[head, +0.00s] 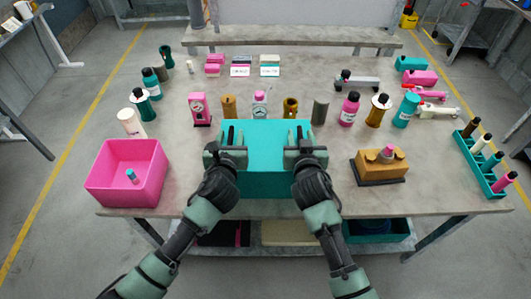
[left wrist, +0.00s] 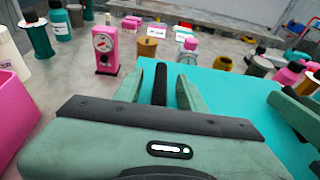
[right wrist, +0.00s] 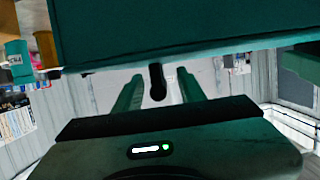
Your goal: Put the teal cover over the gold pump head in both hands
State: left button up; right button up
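The teal cover (head: 270,185) is a large box at the front middle of the table, between and below my grippers. I cannot tell whether it rests or hangs. In the left wrist view its flat teal top (left wrist: 225,88) spreads right of the fingers; in the right wrist view a dark teal face (right wrist: 180,35) fills the top. My left gripper (head: 232,137) and right gripper (head: 304,137) are at its left and right, fingers apart with a dark bar between them. The gold pump head (head: 370,163) sits on a dark base to the right, with a pink-collared knob on top.
A pink bin (head: 105,182) holding a small bottle stands at the left. A teal rack (head: 484,165) of bottles is at the right edge. Gauges, cylinders and bottles, including a pink gauge (head: 200,108), line the table behind the cover. Bare table lies between pump head and rack.

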pick_arm(q)
jog(key=shift+c, duration=0.3)
pick_arm(e)
jog(key=shift+c, duration=0.3)
pick_arm(q)
grip_shut()
pick_arm(e)
grip_shut()
dwell(0.4)
pick_arm(q)
jog(key=shift+r, duration=0.15)
pick_arm(e)
jog(key=shift+r, duration=0.1)
